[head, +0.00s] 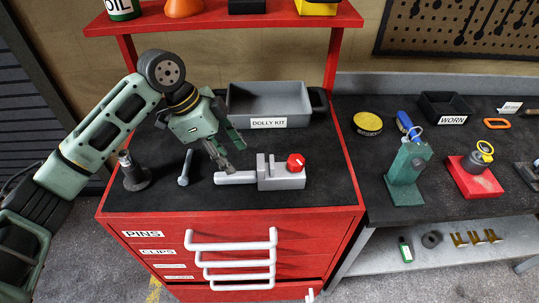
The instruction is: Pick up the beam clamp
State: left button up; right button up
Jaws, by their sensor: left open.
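The beam clamp is most likely the grey metal piece with a red knob (280,178) lying on the black top of the red cabinet. Its flat grey bar points left and its blocky body with the red knob is at the right. My left gripper (227,160) comes in from the upper left and is open. Its fingertips are just above or behind the bar end of the clamp; I cannot tell whether they touch it. My right gripper is not in view.
A grey tray labelled DOLLY KIT (268,105) stands behind the clamp. A bolt (186,168) and a dark cylindrical stand (132,172) are to the left. A red shelf (220,18) overhangs the back. A dark bench (450,205) with several tools is at right.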

aim_at(240, 174)
pick_arm(q)
jog(key=shift+w+r, duration=0.15)
jog(key=shift+w, duration=0.15)
jog(key=shift+s+d, duration=0.1)
jog(key=shift+s, duration=0.15)
jog(key=shift+s+d+f+p, duration=0.3)
jog(key=shift+s+f+p, duration=0.2)
jog(key=shift+s+f, duration=0.15)
jog(key=shift+w+d+f+p, duration=0.15)
jog(key=shift+f+p, duration=0.2)
jog(key=shift+f, duration=0.25)
jog(key=shift+w+d+f+p, duration=0.15)
jog(key=shift+f+p, duration=0.2)
jog(key=shift+f, duration=0.25)
jog(key=shift+w+d+f, duration=0.15)
jog(key=shift+f, duration=0.45)
jog(key=shift+w+d+f, duration=0.1)
jog(key=shift+w+f, duration=0.05)
jog(key=shift+f, duration=0.45)
jog(key=shift+s+d+f, duration=0.1)
jog(key=shift+f, duration=0.15)
jog(key=shift+f+p, duration=0.1)
jog(key=shift+p, duration=0.25)
jog(key=shift+f, duration=0.1)
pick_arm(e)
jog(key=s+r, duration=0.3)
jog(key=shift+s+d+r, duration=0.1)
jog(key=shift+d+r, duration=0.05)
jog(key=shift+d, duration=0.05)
